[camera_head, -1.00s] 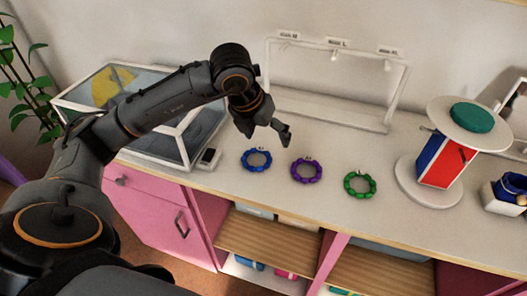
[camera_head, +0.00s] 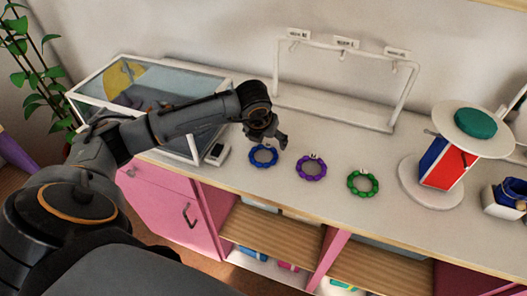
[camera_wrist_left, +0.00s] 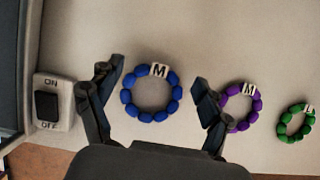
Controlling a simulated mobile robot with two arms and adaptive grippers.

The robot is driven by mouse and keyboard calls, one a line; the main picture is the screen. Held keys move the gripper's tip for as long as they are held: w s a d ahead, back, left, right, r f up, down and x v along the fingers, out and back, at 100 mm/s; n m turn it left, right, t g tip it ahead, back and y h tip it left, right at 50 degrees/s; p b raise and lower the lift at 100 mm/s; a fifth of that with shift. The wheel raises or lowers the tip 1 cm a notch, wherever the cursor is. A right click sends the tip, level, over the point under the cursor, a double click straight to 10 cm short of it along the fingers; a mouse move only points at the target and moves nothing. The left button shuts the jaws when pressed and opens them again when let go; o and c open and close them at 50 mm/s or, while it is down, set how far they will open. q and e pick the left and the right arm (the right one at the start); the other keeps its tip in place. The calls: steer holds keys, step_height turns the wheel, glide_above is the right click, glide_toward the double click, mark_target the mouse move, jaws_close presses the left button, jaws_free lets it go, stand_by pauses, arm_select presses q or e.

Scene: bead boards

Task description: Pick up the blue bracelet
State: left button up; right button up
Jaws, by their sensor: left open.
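The blue bracelet (camera_head: 263,156) is a ring of beads with a white letter tag, lying flat on the counter. In the left wrist view the blue bracelet (camera_wrist_left: 129,96) lies between the two spread fingers, and its tag reads M. My left gripper (camera_head: 266,143) is open and empty, just above and behind the blue bracelet in the head view. In the left wrist view my left gripper (camera_wrist_left: 155,95) has one finger on each side of it. I cannot tell the exact height above the counter. My right gripper is not in view.
A purple bracelet (camera_head: 311,168) and a green bracelet (camera_head: 363,183) lie to the right. An on/off switch (camera_head: 216,154) and a glass case (camera_head: 180,144) are to the left. A white rack (camera_head: 330,104) stands behind. A round stand (camera_head: 428,186) is at the right.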

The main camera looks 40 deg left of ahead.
arm_select(q)
steer(key=shift+x, duration=1)
steer(key=shift+r, duration=0.1)
steer(key=shift+c, duration=0.2)
steer(key=c, duration=1.5)
jaws_close()
